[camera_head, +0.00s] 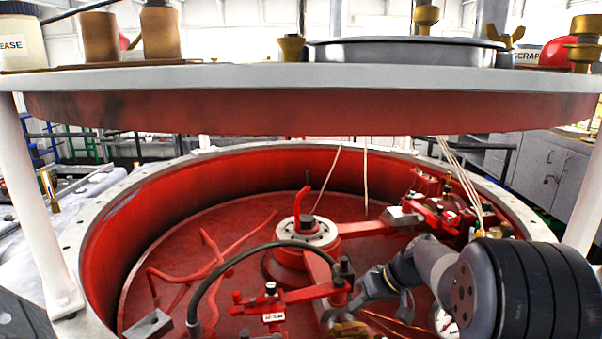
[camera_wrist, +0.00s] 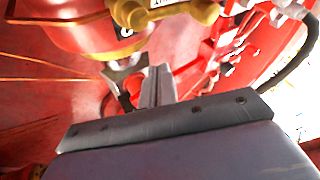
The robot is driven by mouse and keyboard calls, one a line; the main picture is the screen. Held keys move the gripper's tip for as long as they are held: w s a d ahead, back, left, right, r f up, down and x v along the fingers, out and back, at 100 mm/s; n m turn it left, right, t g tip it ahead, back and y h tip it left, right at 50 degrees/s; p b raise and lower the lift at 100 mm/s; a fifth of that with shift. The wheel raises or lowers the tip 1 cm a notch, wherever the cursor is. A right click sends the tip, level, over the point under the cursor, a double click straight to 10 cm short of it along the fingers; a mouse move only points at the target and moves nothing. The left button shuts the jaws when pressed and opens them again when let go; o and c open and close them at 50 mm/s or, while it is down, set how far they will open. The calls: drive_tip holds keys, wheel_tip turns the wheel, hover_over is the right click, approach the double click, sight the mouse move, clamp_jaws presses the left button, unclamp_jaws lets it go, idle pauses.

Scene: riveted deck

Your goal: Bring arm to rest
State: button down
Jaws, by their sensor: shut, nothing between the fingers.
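My arm (camera_head: 435,265) reaches in from the lower right of the head view, over the red round tub. My gripper (camera_head: 362,292) is low inside the tub, near the red machinery. In the wrist view my gripper (camera_wrist: 157,82) has its fingers together and empty. A forked grey metal piece (camera_wrist: 122,72) shows just beyond and left of the fingers. I cannot tell whether the fingers touch anything.
A round table top (camera_head: 300,78) stands on white posts above the tub, with jars, a pan and brass fittings on it. The tub rim (camera_head: 120,190) surrounds red arms and a hub (camera_head: 306,232). A black hose (camera_head: 215,275) arches left of my gripper. Thin cords hang at right.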

drive_tip(key=m+p, duration=0.1)
drive_tip(key=d+m+t+h, duration=0.1)
drive_tip(key=m+t+p, duration=0.1)
drive_tip(key=m, duration=0.1)
drive_tip(key=shift+s+d+r+h+p, duration=0.15)
drive_tip(key=shift+d+r+h+p, duration=0.1)
drive_tip(key=shift+d+h+p, duration=0.1)
drive_tip(key=v, duration=0.9)
drive_tip(key=shift+d, duration=0.2)
drive_tip(key=shift+s, duration=0.1)
